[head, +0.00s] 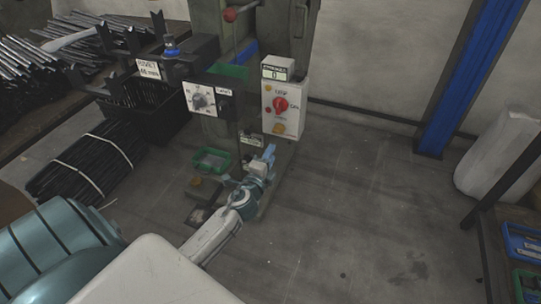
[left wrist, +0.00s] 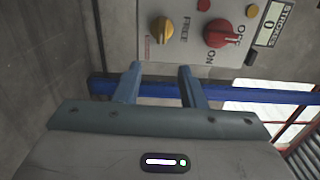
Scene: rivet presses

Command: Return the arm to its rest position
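My left arm reaches from the bottom of the head view toward the rivet press (head: 225,30). Its left gripper (head: 268,154) is in front of the press, below the control box (head: 284,100). In the left wrist view the two blue fingers of the left gripper (left wrist: 162,80) stand apart with nothing between them. The control box (left wrist: 195,35) is beyond the fingertips, with a red knob, a yellow knob and a counter display. The fingers look apart from the knobs. My right gripper is not in view.
A selector panel (head: 203,98) is left of the control box. A green tray (head: 211,161) is low at the press. Bundled dark rods (head: 85,165) and a black crate (head: 150,112) are at left. A blue post (head: 465,80) stands right. The middle floor (head: 370,220) is clear.

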